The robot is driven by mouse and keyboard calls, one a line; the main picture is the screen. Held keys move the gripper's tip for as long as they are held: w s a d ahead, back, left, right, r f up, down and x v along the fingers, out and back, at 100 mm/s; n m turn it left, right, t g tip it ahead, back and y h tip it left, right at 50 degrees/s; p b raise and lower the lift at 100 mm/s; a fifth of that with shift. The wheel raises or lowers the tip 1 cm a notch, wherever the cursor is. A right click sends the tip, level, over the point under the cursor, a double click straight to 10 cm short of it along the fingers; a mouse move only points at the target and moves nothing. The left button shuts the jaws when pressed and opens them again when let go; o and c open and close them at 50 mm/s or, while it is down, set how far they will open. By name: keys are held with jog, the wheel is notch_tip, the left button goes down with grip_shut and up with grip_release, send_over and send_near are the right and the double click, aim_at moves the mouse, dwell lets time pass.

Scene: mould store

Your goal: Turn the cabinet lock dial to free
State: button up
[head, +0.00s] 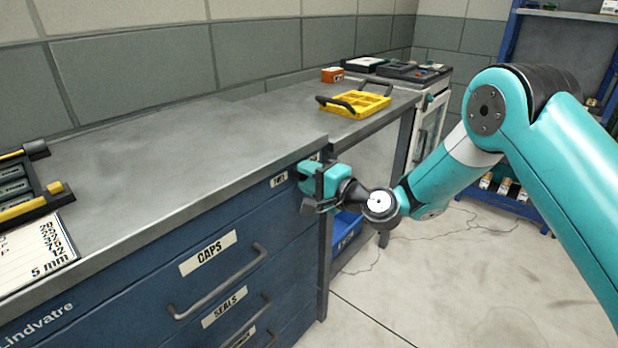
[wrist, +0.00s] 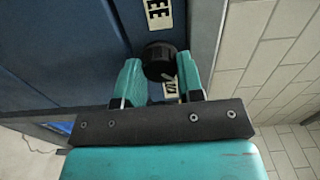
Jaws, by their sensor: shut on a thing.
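The lock dial (wrist: 160,62) is a round black knob on the blue cabinet (head: 250,225) front. In the wrist view, my gripper (wrist: 160,68) has one teal finger on each side of it, shut on it. A white label ending in "EE" (wrist: 159,13) is above the dial in that view. Another label (wrist: 171,88) is below it, partly hidden by a finger. I cannot make out a pointer on the dial. In the head view, my gripper (head: 312,177) is at the cabinet's upper right corner and hides the dial.
Drawers labelled CAPS (head: 208,252) and SEALS (head: 224,307) have protruding bar handles. The grey worktop (head: 190,140) overhangs just above my gripper. A yellow tray (head: 355,103) stands on the worktop further back. A blue bin (head: 346,232) is below, beyond the cabinet. Floor at right is open.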

jog(key=shift+f, duration=0.15)
jog(key=n+b, duration=0.4)
jog(key=b, duration=0.1)
jog(key=shift+f, duration=0.2)
jog(key=n+b, duration=0.5)
jog(key=b, duration=0.2)
jog(key=shift+n, duration=0.3)
jog(key=n+b, duration=0.5)
jog(key=b, duration=0.2)
jog(key=n+b, duration=0.3)
jog(key=shift+r, duration=0.25)
jog(key=o, duration=0.9)
